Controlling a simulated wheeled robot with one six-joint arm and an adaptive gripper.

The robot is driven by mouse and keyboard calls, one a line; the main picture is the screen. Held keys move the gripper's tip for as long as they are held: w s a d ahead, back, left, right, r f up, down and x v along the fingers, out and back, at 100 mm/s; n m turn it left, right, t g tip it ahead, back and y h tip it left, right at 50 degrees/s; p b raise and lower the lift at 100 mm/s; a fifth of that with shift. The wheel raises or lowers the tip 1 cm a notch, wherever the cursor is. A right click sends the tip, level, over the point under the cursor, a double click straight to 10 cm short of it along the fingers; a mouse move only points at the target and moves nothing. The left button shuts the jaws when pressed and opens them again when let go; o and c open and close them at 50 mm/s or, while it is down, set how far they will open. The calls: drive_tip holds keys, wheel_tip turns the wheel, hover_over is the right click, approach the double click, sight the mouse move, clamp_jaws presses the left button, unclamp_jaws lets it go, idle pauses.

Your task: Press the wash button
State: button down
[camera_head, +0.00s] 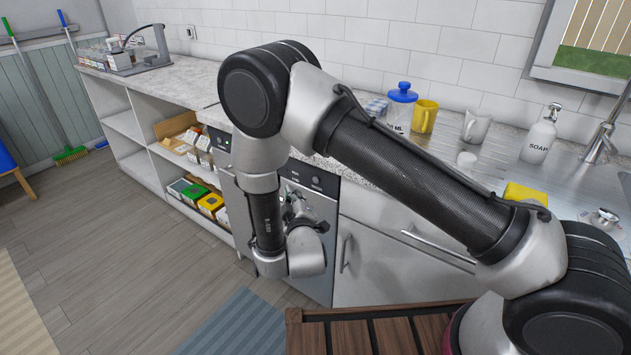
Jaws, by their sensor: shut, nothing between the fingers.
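A steel-fronted appliance (325,217) is built in under the counter, with a control panel (327,184) along its top edge. Small round controls show on the panel, but their labels are too small to read, so I cannot tell which one is the wash button. My gripper (291,198) is in front of the panel's left part, shut and empty. My wrist and forearm hide part of it and much of the appliance's left side. I cannot tell whether the fingertips touch the panel.
Shelves with boxes (211,204) stand left. A slatted wooden surface (345,335) is in front. The left floor is mostly clear.

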drive_tip(key=shift+w+d, duration=0.95)
drive_tip(key=shift+w, duration=0.25)
drive_tip(key=shift+w+d, duration=0.9)
drive_tip(key=shift+w, duration=0.25)
drive_tip(key=shift+w+d, duration=0.1)
drive_tip(key=shift+w, duration=0.05)
drive_tip(key=shift+w+d, duration=0.15)
drive_tip(key=shift+w, duration=0.05)
drive_tip(key=shift+w+d, duration=0.25)
drive_tip(key=shift+w, duration=0.1)
idle(0.5)
drive_tip(key=shift+s, duration=0.1)
drive_tip(key=shift+s+a, duration=0.45)
drive_tip(key=shift+s, duration=0.15)
drive_tip(key=s+a, duration=0.1)
drive_tip(key=s, duration=0.1)
drive_tip(key=s+a, duration=0.2)
idle(0.5)
